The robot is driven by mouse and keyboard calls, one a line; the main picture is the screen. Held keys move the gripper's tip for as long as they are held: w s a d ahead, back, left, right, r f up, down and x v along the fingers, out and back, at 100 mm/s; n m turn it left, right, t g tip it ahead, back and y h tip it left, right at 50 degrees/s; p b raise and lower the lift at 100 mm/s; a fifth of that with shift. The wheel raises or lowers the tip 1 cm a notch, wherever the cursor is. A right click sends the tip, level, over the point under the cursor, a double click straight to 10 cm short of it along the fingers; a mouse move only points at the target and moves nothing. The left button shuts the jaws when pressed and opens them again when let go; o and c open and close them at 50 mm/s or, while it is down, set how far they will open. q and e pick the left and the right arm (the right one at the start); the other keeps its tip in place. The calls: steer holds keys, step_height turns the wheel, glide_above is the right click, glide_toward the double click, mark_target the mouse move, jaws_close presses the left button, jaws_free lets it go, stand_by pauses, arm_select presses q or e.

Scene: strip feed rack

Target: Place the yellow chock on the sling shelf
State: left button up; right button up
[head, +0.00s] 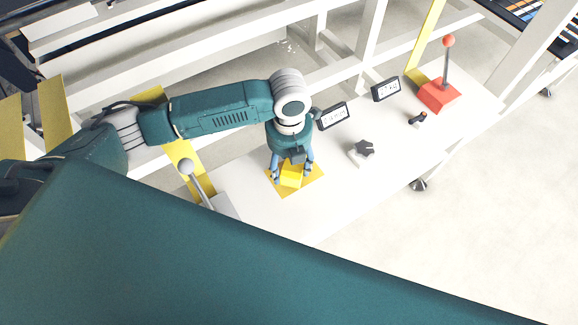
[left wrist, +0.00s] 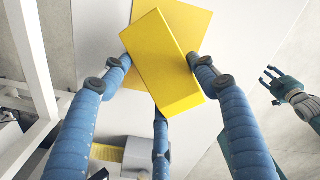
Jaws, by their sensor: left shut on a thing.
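My left gripper (head: 291,172) is shut on the yellow chock (head: 291,179), a block that shows in the head view over a darker yellow square mat (head: 315,183) on the white table. In the left wrist view the chock (left wrist: 162,62) sits tilted between the blue fingers, with the mat (left wrist: 185,22) behind it. I cannot tell whether the chock touches the mat. My right gripper (left wrist: 272,84) shows small at the right of the left wrist view, its fingers spread and empty. I cannot make out which part is the sling shelf.
A grey lever with a round knob (head: 186,167) is left of the mat. A star knob (head: 363,150), a small black handle (head: 418,118) and a red lever box (head: 438,95) stand to the right.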

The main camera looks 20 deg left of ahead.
arm_select(q)
steer(key=shift+f, duration=0.9)
arm_select(e)
steer(key=shift+a+r, duration=0.2)
steer(key=shift+a, duration=0.15)
arm_select(q)
steer(key=shift+f, duration=0.15)
steer(key=o, duration=1.3)
steer(key=shift+o, duration=0.2)
arm_select(e)
steer(key=shift+d, duration=0.1)
